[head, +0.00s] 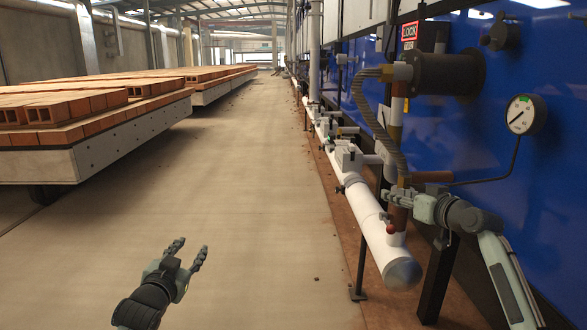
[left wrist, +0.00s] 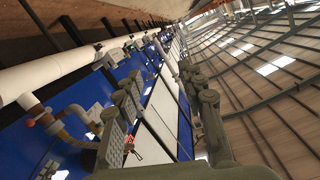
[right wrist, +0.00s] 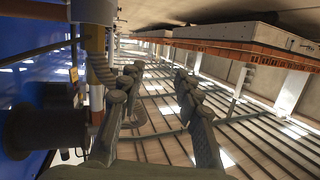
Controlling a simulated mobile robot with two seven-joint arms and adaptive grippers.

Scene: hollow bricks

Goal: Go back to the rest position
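My left gripper (head: 190,246) is open and empty above the bare floor, at the lower left of the head view. Its two fingers stand apart in the left wrist view (left wrist: 170,88), with nothing between them. My right gripper (head: 388,200) is at the right of the head view, in front of the blue wall and beside the white pipe and its fittings. Its fingers stand apart and empty in the right wrist view (right wrist: 158,85). I cannot tell whether it touches the pipework.
A white pipe (head: 362,212) with a red-knobbed valve (head: 391,229) runs along the blue wall (head: 560,130). A gauge (head: 525,114) and a black cylinder (head: 447,74) are near my right arm. Bricks (head: 60,107) lie on a platform (head: 120,145) at left. The floor aisle (head: 235,150) is clear.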

